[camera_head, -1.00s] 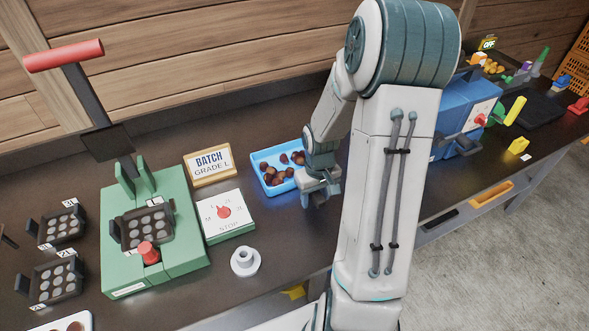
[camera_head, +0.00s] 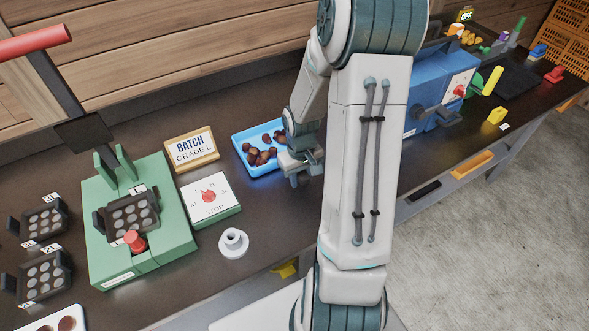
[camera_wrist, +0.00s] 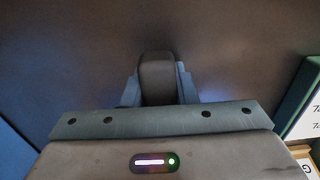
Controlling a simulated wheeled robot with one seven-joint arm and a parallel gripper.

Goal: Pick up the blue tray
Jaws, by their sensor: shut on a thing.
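The blue tray (camera_head: 240,142) lies on the dark bench in the head view, with several brown chestnuts (camera_head: 262,155) in it. My gripper (camera_head: 293,160) is at the tray's right side and is shut on its edge. The tray looks level and at bench height; whether it is clear of the bench cannot be told. My forearm stands just to the right. The wrist view shows my gripper's dark finger (camera_wrist: 158,80) over a dark surface; the grip itself is hidden there.
A BATCH GRADE L sign (camera_head: 192,148) and a dial box (camera_head: 212,200) stand left of the tray. A green press (camera_head: 150,250) is further left. A white round piece (camera_head: 233,243) sits in front. A blue machine (camera_head: 440,95) is right of my arm.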

